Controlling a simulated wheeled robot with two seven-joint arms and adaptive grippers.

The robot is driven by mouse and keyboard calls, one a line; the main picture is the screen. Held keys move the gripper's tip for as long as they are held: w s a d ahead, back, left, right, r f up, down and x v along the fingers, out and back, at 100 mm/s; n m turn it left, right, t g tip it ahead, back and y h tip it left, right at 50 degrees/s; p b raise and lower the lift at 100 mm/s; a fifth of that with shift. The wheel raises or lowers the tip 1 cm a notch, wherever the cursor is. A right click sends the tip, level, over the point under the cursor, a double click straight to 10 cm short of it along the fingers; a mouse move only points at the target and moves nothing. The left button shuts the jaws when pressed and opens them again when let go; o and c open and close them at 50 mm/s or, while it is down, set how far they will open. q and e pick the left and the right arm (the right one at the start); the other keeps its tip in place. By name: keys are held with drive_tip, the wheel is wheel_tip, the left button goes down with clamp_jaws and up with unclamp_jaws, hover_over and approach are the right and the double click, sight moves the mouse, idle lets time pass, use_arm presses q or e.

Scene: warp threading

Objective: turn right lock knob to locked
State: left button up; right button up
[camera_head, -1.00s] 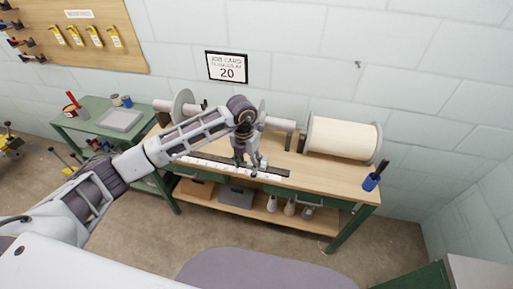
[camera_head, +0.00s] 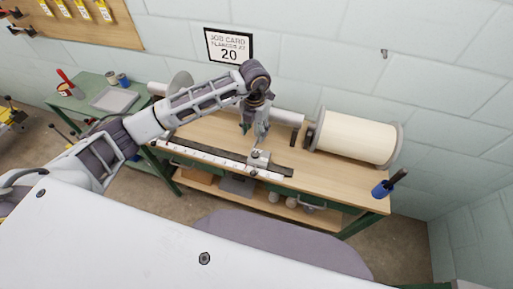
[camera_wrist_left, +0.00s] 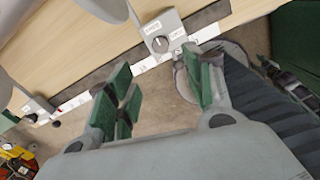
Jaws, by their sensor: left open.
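The right lock knob (camera_wrist_left: 160,44) is a small round dial with a dark mark on a grey block, between two small labels too blurred to read. Its block (camera_head: 259,158) sits on the ruled rail at the front of the bench in the head view. My left gripper (camera_head: 255,131) hangs above the bench, just behind the block in that picture. In the left wrist view, the green-padded fingers of my left gripper (camera_wrist_left: 165,86) are spread apart and empty, with the knob beyond them. My right gripper is not in view.
A second grey block (camera_wrist_left: 38,108) stands farther left on the white rail. A cream-wound roll (camera_head: 355,137) lies at the right of the wooden bench (camera_head: 335,180). A blue cup (camera_head: 382,189) stands at the right corner. A grey stool seat (camera_head: 285,240) is in front.

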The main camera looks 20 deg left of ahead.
sight(255, 154)
use_arm(q)
drive_tip(key=shift+s+r, duration=0.1)
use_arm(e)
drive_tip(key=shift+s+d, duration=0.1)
use_arm(q)
wheel_tip(255, 154, down, 12)
drive_tip(key=shift+p, duration=1.25)
drive_tip(key=shift+f, duration=0.9)
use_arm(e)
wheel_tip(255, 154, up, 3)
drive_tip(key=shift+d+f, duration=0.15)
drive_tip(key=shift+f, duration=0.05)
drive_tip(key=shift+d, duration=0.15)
use_arm(q)
drive_tip(key=c, duration=1)
